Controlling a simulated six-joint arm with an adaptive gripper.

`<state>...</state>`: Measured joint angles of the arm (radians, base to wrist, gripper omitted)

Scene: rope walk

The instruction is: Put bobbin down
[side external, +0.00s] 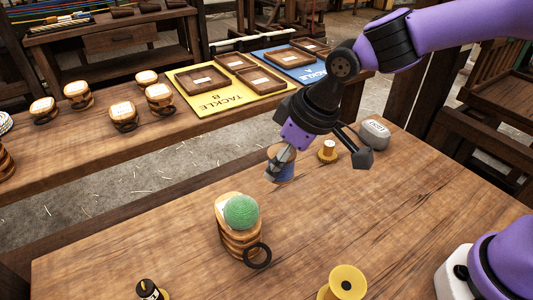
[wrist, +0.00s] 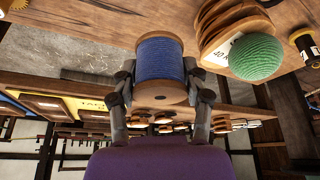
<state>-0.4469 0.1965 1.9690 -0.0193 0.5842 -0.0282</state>
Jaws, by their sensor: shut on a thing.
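A bobbin wound with blue cord (wrist: 160,60), with pale wooden end discs, is held between the fingers of my gripper (wrist: 160,92) in the wrist view. In the side external view the bobbin (side external: 281,166) is partly hidden by the fingers of my gripper (side external: 284,165). It appears to be at or just above the wooden table (side external: 160,255); I cannot tell whether it touches.
A small spool (side external: 327,150) and a grey weight (side external: 374,133) stand behind right. A yellow spool (side external: 347,283) and a dark spool (side external: 149,290) are at the front. Yellow (side external: 222,98) and blue (side external: 287,55) tackle boards lie on the bench behind. The table's middle right is clear.

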